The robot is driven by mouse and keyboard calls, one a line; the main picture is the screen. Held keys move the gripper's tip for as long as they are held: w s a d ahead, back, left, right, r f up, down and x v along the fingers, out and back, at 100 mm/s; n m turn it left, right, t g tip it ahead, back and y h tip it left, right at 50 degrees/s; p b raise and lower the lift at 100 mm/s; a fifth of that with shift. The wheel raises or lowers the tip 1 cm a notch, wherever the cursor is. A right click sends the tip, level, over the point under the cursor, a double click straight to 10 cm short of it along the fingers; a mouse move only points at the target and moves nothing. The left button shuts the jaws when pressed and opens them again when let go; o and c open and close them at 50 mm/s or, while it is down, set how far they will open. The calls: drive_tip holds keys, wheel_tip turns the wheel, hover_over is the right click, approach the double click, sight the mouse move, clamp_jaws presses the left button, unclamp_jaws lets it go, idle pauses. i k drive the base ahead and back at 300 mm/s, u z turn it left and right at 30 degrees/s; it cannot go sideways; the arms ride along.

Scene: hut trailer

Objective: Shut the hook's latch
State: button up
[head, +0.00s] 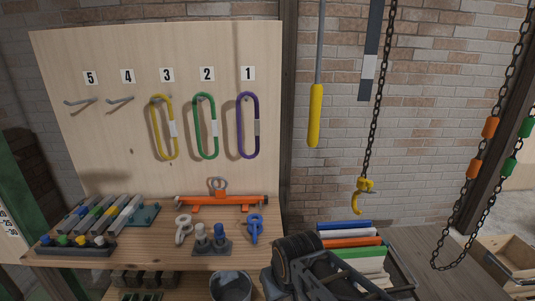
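A yellow hook (358,200) hangs at the lower end of a dark chain (375,110), right of the pegboard and in front of the brick wall. Its curved tip points down. The latch is too small to make out, so I cannot tell whether it stands open or shut. My gripper (378,286) seems to be part of the dark linkage at the bottom edge, below the hook and apart from it. Its fingertips do not show clearly, and nothing is seen held in it.
A wooden board (120,135) holds yellow, green and purple carabiners on numbered pegs. The workbench (150,240) below carries shackles and an orange bar (222,201). A yellow-handled rod (315,115) hangs left of the chain. Another chain loop (485,215) hangs at right. Coloured slabs (350,241) lie below the hook.

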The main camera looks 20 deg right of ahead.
sight(369, 183)
drive_tip(key=z, duration=1.25)
drive_tip(key=k, duration=0.4)
drive_tip(key=z, duration=0.65)
drive_tip(key=i, duration=0.7)
drive_tip(key=u, duration=0.15)
